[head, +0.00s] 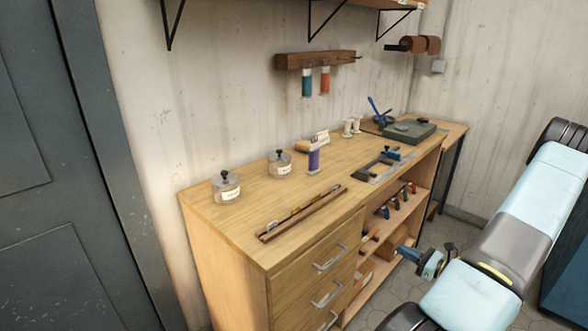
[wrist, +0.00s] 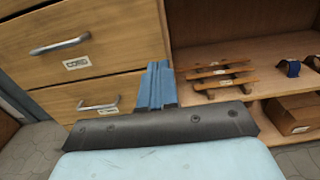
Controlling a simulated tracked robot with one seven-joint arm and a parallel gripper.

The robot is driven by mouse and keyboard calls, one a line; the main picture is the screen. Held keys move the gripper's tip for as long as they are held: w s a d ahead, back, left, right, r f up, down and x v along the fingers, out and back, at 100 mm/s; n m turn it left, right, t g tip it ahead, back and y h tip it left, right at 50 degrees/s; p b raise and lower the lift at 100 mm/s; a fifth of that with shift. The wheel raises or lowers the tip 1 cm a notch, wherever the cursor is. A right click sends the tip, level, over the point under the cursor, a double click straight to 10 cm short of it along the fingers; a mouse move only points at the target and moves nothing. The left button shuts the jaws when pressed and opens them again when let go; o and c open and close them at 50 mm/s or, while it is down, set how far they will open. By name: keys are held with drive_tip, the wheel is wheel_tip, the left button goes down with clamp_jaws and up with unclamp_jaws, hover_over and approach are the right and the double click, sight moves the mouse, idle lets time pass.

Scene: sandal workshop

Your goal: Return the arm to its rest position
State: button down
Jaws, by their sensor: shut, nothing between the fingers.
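My gripper (head: 404,251) is shut and empty. In the head view it is at the lower right, in front of the open shelves of the wooden workbench (head: 240,231), with my light blue arm reaching in from the right. In the wrist view my gripper (wrist: 157,72) points at the bench front, near the upright edge between the drawers and the shelves. It appears apart from the bench, though the exact gap is hard to judge.
Drawers with metal handles (wrist: 60,45) are left of my gripper. The shelves hold a wooden rack (wrist: 217,73) and a cardboard box (wrist: 296,115). Tiled floor shows below.

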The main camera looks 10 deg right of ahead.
drive_tip(key=s+a+r+n+g+y, duration=0.1)
drive_tip(key=a+r+n+g, duration=1.45)
drive_tip(key=a+r, duration=0.55)
drive_tip(key=s+a+r+n+t+h, duration=0.2)
drive_tip(key=s+a+r+n+h, duration=0.2)
drive_tip(key=s+r+n, duration=0.3)
drive_tip(key=s+a+r+n+t+h, duration=0.3)
drive_tip(key=s+r+n+h, duration=0.3)
drive_tip(key=s+r, duration=0.3)
wheel_tip(320, 180, up, 4)
drive_tip(key=shift+a+f+n+t, duration=0.15)
drive_tip(key=shift+a+n+t, duration=0.2)
drive_tip(key=shift+a+n, duration=0.25)
